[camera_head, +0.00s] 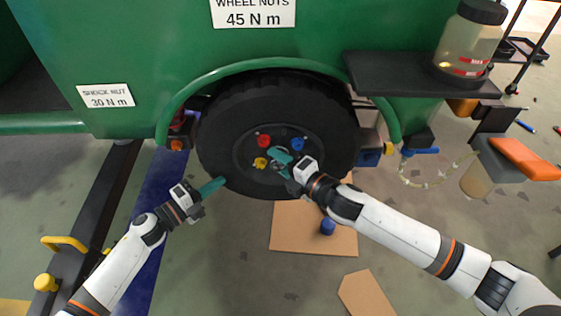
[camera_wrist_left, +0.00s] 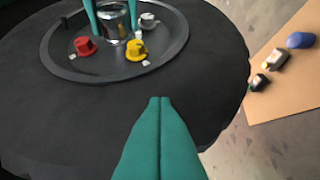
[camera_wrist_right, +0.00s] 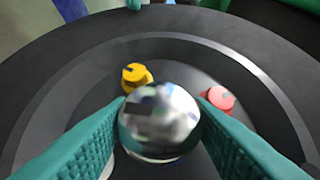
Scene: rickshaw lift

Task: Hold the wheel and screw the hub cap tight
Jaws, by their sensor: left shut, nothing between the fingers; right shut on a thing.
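The black wheel (camera_head: 225,125) sits under the green fender, with coloured nuts around its hub. The silver, shiny hub cap (camera_wrist_right: 158,118) is at the wheel's centre. My right gripper (camera_head: 279,157) is shut on the hub cap, one teal finger on each side; the cap also shows in the left wrist view (camera_wrist_left: 115,22). How far the cap is seated cannot be told. My left gripper (camera_head: 222,181) is shut and empty, its fingertips at the tyre's lower left edge. In the left wrist view its closed fingers (camera_wrist_left: 160,100) lie over the tyre; contact is unclear.
Red (camera_head: 264,140), blue (camera_head: 297,143) and yellow (camera_head: 260,162) nuts surround the hub. Cardboard (camera_head: 290,238) with a blue part (camera_head: 327,226) lies on the floor below. A black shelf (camera_head: 400,75) bearing a jar (camera_head: 468,45) juts out at upper right. A dark rail stands at left.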

